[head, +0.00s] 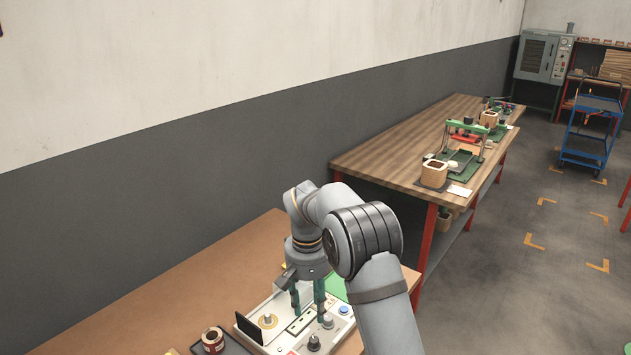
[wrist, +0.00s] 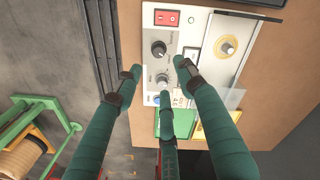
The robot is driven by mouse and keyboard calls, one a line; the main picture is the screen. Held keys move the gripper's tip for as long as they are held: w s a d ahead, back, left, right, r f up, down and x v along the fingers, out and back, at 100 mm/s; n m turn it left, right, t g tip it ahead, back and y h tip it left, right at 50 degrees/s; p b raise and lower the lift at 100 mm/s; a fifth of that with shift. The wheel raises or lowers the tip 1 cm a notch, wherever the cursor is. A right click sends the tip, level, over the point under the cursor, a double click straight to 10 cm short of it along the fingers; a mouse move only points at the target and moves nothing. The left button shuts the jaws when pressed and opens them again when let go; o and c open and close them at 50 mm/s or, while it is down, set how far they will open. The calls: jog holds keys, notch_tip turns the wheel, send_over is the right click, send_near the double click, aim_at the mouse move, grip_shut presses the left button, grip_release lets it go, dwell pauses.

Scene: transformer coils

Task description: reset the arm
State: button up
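My gripper (head: 309,312) points down over a light-coloured instrument panel (head: 275,345) on the near bench. In the wrist view my gripper (wrist: 160,76) has its green fingers spread apart, with nothing held between them. A grey knob (wrist: 162,80) on the panel shows between the fingertips; whether a finger touches it I cannot tell. My arm is bent, with the wrist low over the panel.
The panel carries a red switch (wrist: 167,17), a black knob (wrist: 158,48) and a blue button (head: 344,309). A red roll (head: 213,340) stands left of it. The near bench (head: 180,295) is clear behind. A second bench (head: 400,150) holds coil equipment. A blue cart (head: 590,130) stands far right.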

aim_at(314, 338)
jog(key=f, duration=1.1)
jog(key=shift+d+f, duration=0.2)
jog(key=shift+d, duration=0.05)
